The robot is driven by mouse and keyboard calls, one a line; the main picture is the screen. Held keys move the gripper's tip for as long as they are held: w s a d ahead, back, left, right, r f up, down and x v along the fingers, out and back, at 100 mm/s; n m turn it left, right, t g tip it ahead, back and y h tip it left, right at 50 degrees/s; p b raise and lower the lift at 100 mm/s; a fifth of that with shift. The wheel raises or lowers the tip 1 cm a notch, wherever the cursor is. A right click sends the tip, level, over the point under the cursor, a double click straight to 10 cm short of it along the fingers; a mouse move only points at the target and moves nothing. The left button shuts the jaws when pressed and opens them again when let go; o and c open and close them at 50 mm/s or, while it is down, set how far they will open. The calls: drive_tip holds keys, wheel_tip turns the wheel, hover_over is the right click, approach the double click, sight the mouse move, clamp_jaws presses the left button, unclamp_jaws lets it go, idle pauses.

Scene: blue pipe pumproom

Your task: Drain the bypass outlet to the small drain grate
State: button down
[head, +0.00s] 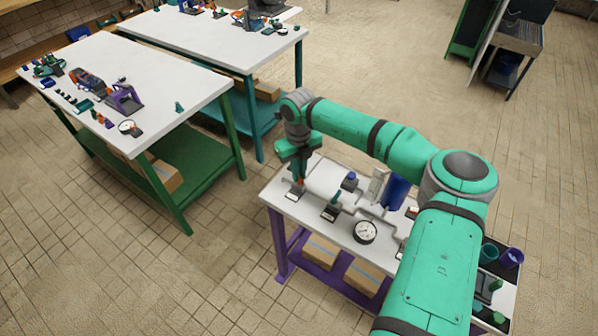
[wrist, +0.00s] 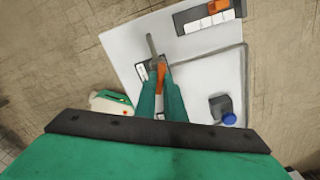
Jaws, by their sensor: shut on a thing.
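My gripper (head: 299,178) points down over the left end of the white-topped bench. In the wrist view its green fingers (wrist: 161,98) are closed around an orange handle (wrist: 161,72). A grey bar (wrist: 151,45) sticks out beyond the handle. The handle sits at a small grey fixture (head: 296,190) with a white label. I cannot tell which fixture is the bypass outlet. I cannot make out the small drain grate.
The bench (head: 284,204) also carries a round gauge (head: 365,232), thin grey pipes, a blue knob (head: 350,176) and a blue cylinder (head: 396,192). My arm hides its right part. Another white table (head: 160,72) stands to the left, with open tiled floor between.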

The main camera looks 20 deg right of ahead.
drive_tip(key=m, duration=0.6)
drive_tip(key=shift+w+r+m, duration=0.1)
drive_tip(key=shift+m, duration=0.2)
drive_tip(key=m, duration=0.6)
drive_tip(key=shift+d, duration=0.1)
idle(0.3)
drive_tip(key=c, duration=1.8)
unclamp_jaws()
drive_tip(key=shift+c, duration=0.2)
wheel_tip(320, 180, up, 11)
